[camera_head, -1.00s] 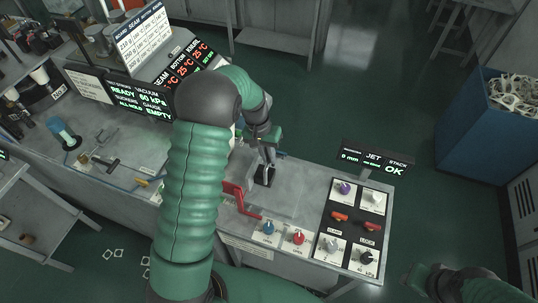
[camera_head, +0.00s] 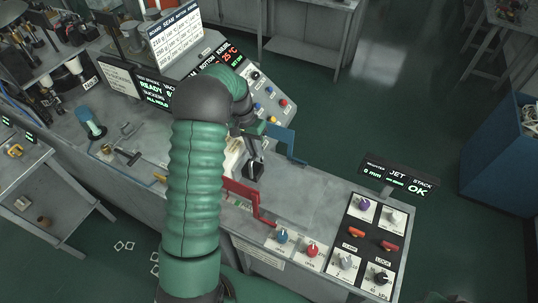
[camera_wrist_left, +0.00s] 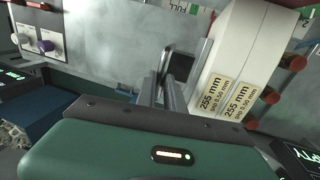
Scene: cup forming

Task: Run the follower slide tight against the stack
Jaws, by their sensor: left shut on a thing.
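The stack (camera_wrist_left: 245,50) is a cream-white block with two "255 mm" labels, at the right in the left wrist view. In the head view only a pale sliver of it (camera_head: 233,155) shows beside my left arm. The follower slide's dark block (camera_wrist_left: 180,66) is just left of the stack, with a thin grey plate between them. I cannot tell whether plate and stack touch. My left gripper (camera_wrist_left: 165,90) is shut on the follower slide, which also shows as a black block in the head view (camera_head: 254,172). My right gripper is out of view.
A red bracket (camera_head: 242,194) and a blue bracket (camera_head: 286,138) flank the slide area. The bench to the right is clear up to the knob panel (camera_head: 365,245). A JET STACK display (camera_head: 398,180) reads OK. Red round-ended parts (camera_wrist_left: 293,62) line the stack's far side.

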